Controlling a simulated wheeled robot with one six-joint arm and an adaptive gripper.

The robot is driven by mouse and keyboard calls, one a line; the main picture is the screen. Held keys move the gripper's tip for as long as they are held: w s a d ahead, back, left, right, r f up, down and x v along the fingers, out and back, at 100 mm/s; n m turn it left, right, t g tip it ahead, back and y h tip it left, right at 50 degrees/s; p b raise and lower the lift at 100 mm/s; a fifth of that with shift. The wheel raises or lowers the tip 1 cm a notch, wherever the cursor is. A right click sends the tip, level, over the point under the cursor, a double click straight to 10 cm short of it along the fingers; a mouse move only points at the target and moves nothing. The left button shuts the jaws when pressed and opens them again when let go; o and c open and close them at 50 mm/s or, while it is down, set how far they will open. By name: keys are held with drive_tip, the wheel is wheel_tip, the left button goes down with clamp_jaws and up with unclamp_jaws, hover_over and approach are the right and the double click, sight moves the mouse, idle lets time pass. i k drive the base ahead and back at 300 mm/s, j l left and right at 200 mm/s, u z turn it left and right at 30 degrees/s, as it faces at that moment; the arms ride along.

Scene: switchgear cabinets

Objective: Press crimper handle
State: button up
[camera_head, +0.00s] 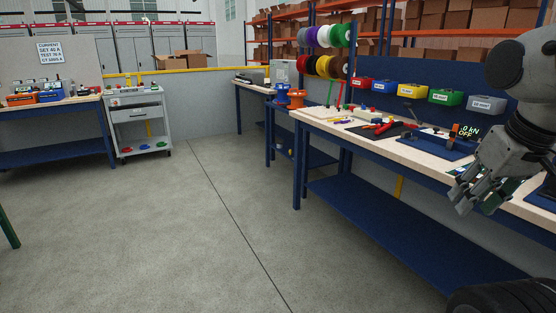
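A blue bench-mounted device (436,146) stands on the long wooden workbench at the right, with a dark lever-like part and an orange part (454,130) rising from it. It may be the crimper; its handle is too small to tell for sure. My gripper (477,204) hangs at the right, in front of the bench edge, pointing down. Its fingers look spread, with nothing seen held between them. It appears apart from the device.
The workbench (322,124) has a blue lower shelf (390,225). Coloured bins (401,90) and wire spools (327,38) are behind it. A grey cart (140,125) and another bench (55,104) stand at the left. The floor between is clear.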

sight(380, 130)
drive_tip(key=i+u, duration=0.3)
drive_tip(key=i, duration=0.9)
drive_tip(key=i+l+z, duration=0.1)
drive_tip(key=i+z, duration=0.35)
drive_tip(key=i, duration=0.2)
drive_tip(key=i+j+z, duration=0.15)
drive_tip(key=i+z, duration=0.35)
drive_tip(key=i, duration=0.15)
